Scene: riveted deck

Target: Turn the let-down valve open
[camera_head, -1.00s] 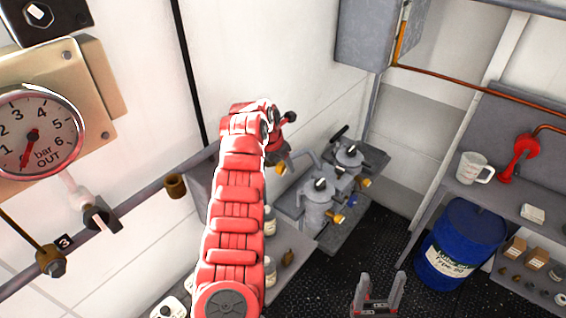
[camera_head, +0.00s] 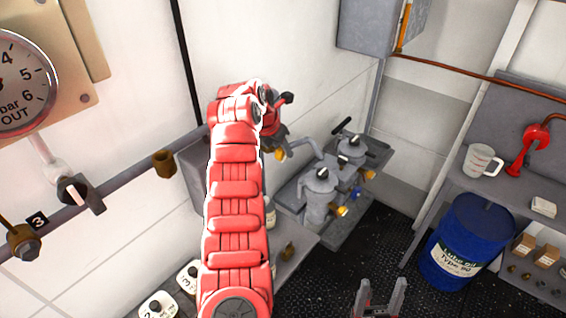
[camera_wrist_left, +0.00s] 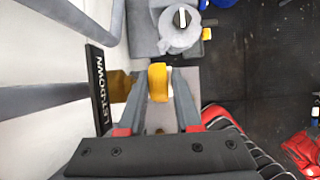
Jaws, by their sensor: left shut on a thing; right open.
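The let-down valve's yellow handle (camera_wrist_left: 158,80) sits between the two grey fingers of my left gripper (camera_wrist_left: 158,92), which is shut on it. The valve's brass body (camera_wrist_left: 120,85) shows just left of the fingers, beside the black LET-DOWN label (camera_wrist_left: 98,88). In the head view my red left arm reaches toward the wall unit and hides most of the grip; a small yellow part (camera_head: 281,154) shows just beyond the wrist. My right gripper (camera_head: 381,297) is open and empty at the bottom edge, over the dark floor.
Grey filter housings (camera_head: 319,190) stand on a bench just right of my left arm. A pressure gauge (camera_head: 18,85) is on the wall at left. A blue drum (camera_head: 465,235) and a shelf with a white mug (camera_head: 481,160) are at right. The floor between is clear.

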